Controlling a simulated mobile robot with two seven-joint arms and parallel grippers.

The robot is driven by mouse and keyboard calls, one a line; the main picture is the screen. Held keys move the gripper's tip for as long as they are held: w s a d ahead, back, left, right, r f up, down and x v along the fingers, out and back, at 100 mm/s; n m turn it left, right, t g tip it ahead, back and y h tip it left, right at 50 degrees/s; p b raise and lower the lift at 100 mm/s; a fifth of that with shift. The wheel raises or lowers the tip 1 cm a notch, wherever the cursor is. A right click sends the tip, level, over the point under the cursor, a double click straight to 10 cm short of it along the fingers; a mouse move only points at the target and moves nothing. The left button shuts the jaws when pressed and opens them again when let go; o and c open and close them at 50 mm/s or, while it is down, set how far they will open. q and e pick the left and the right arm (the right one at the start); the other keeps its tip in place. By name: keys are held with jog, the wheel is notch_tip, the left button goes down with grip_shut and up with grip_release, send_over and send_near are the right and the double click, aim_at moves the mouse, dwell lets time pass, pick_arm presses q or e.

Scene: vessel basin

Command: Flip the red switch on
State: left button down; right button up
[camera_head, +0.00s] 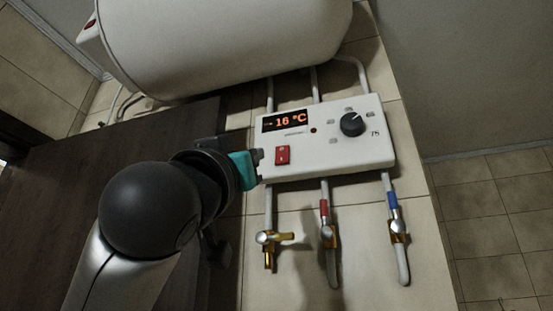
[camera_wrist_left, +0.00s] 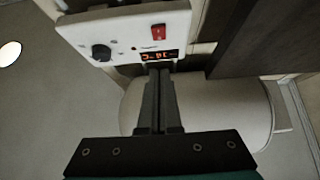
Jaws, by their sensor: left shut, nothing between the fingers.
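The red switch (camera_head: 283,155) is a small rocker on the lower left of a white control panel (camera_head: 340,160). In the left wrist view the red switch (camera_wrist_left: 158,33) shows near the panel's edge, beyond my fingertips. My left gripper (camera_head: 260,157) comes in from the left, with its fingertips close to the panel's left edge, just left of the switch. In the left wrist view my left gripper (camera_wrist_left: 159,70) has its fingers together and empty. I cannot tell whether the tips touch the panel. My right gripper is not in view.
A white tank (camera_head: 220,40) hangs above. Pipes with brass valves (camera_head: 270,240), one red-marked and one blue-marked, run below. A dark brown panel (camera_head: 60,190) stands behind my arm.

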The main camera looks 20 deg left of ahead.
aim_at(281, 160)
pick_arm(q)
jog(key=p+x, duration=0.2)
jog(key=x, duration=0.2)
jog(key=w+f+p+x, duration=0.1)
jog(key=x, duration=0.3)
jog(key=f+p+x, duration=0.1)
jog(key=p+x, duration=0.1)
jog(key=x, duration=0.2)
jog(key=shift+w+r+p, duration=0.15)
jog(key=shift+w+p, duration=0.15)
jog(key=shift+w, duration=0.4)
jog(key=shift+w, duration=0.4)
jog(key=shift+f, duration=0.3)
